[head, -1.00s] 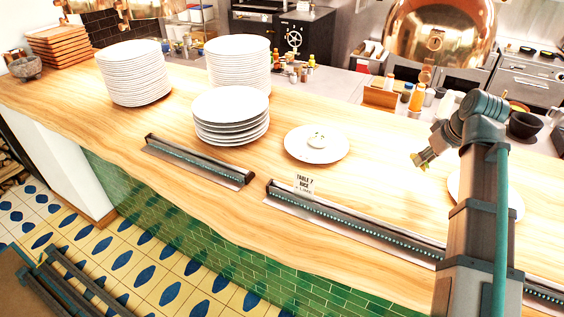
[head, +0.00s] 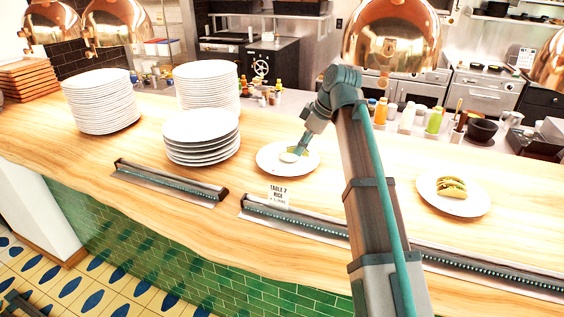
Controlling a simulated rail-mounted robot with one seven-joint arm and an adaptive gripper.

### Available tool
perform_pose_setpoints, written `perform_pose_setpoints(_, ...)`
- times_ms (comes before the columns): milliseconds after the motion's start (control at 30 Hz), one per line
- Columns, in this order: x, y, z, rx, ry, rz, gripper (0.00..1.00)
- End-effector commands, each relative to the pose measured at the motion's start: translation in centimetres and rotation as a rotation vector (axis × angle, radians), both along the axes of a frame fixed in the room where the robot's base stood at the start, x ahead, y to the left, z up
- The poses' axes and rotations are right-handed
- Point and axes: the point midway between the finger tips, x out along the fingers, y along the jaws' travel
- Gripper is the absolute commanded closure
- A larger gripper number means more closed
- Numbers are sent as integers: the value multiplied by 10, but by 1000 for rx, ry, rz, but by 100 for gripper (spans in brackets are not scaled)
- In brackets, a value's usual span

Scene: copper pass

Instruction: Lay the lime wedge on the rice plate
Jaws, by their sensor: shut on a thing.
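The rice plate (head: 268,162) is a white plate on the wooden counter, right of the shorter plate stack, with a small white mound of rice (head: 289,157) on it. A ticket (head: 279,195) reading "TABLE 7 RICE" stands in front of it. My gripper (head: 299,151) points down over the plate's right part, close to the rice, and is shut on the lime wedge. The wedge is too small and too covered by the fingers to make out clearly. I cannot tell whether it touches the rice or the plate.
A plate with tacos (head: 450,209) stands to the right. Stacks of white plates (head: 201,137) stand left of the rice plate. Dark ticket rails (head: 170,180) run along the front edge. Copper lamps (head: 392,38) hang above. Bottles (head: 434,121) stand behind the counter.

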Motion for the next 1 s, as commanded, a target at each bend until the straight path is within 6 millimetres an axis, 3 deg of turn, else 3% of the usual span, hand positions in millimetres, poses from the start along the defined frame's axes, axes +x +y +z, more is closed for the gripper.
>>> perform_pose_setpoints(200, 46, 27, -19, -1, 3, 0, 96)
perform_pose_setpoints(400, 67, 40, -54, 0, 2, -2, 96)
perform_pose_setpoints(767, 83, 50, -77, -1, 1, -2, 96)
perform_pose_setpoints(1000, 84, 51, -107, 0, 1, -3, 96)
